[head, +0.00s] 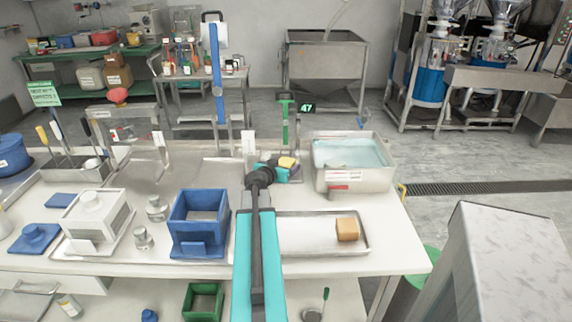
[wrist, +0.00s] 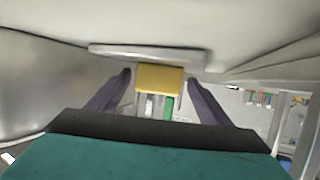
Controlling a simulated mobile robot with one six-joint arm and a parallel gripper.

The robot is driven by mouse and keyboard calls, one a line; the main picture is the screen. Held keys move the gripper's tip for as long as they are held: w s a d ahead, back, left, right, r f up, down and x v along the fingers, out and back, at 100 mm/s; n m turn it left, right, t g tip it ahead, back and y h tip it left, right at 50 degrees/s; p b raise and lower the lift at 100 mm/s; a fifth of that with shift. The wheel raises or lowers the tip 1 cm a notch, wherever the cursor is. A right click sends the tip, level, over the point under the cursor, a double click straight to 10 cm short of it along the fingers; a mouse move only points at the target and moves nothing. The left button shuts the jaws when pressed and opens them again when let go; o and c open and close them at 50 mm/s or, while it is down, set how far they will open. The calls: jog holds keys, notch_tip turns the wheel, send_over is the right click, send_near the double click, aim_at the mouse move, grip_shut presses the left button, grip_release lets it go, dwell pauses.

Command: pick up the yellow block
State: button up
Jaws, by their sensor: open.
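A yellow block (head: 287,162) sits at the back of the white table, left of the steel water basin. It lies on or against a small blue and green thing (head: 281,174), whose shape I cannot make out. My gripper (head: 265,172) is just left of and in front of it, partly covering this spot. In the wrist view the yellow block (wrist: 160,78) appears between the fingertips of my open gripper (wrist: 160,86), with a finger on each side. I cannot tell whether the fingers touch it.
An orange-brown block (head: 347,229) sits on a steel tray (head: 295,250) right of my arm. The water basin (head: 352,180) stands close on the right. A green-handled tool (head: 285,122) stands behind.

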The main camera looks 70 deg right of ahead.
dwell(0.3)
jog(key=c, duration=1.3)
jog(key=shift+c, duration=0.2)
jog(key=shift+r, duration=0.15)
